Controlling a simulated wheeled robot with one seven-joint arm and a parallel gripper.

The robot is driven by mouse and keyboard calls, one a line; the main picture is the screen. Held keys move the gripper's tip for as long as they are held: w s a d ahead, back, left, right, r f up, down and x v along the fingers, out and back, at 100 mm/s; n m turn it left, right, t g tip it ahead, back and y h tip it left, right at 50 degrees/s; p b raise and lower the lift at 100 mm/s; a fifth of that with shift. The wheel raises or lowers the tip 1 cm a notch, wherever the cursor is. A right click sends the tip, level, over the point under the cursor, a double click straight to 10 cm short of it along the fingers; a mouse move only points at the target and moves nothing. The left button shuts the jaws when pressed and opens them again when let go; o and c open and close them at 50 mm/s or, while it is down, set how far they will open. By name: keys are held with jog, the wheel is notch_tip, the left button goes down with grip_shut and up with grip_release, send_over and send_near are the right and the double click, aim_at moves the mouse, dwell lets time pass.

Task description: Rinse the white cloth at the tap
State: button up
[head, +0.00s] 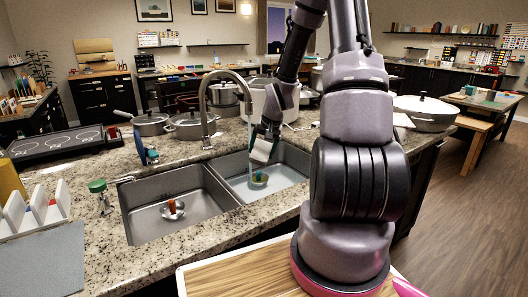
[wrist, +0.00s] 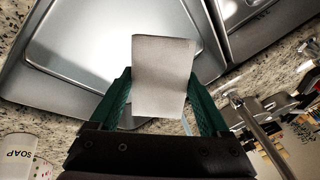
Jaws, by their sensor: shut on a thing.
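The white cloth (head: 262,151) hangs as a small flat piece from my gripper (head: 266,133), above the right sink basin (head: 291,164). In the wrist view the cloth (wrist: 163,70) sits between the two green fingers of my gripper (wrist: 162,92), which is shut on it. The tap (head: 207,105) arches over the sink from behind. A thin stream of water (head: 249,150) falls from its spout into the right basin. The cloth is close beside the stream, on its right in the head view; I cannot tell whether they touch.
A small green and yellow item (head: 259,179) lies in the right basin. The left basin (head: 140,222) holds an orange-red item (head: 172,207) at its drain. Pots (head: 188,126) stand behind the sink. A white SOAP container (wrist: 17,152) stands on the counter.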

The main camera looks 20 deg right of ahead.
aim_at(256, 151)
jog(key=w+f, duration=0.2)
jog(key=w, duration=1)
jog(key=shift+w+a+f, duration=0.3)
jog(key=shift+w+a, duration=0.05)
dwell(0.4)
jog(key=shift+s+d, duration=0.15)
jog(key=shift+s, duration=3.85)
jog(key=shift+s+r, duration=0.1)
jog(key=shift+s+d+r, duration=0.1)
jog(key=shift+s+r, duration=0.85)
jog(key=shift+s, duration=0.25)
jog(key=shift+s+d+r, duration=0.1)
jog(key=shift+s+r, duration=0.85)
jog(key=shift+s, duration=0.25)
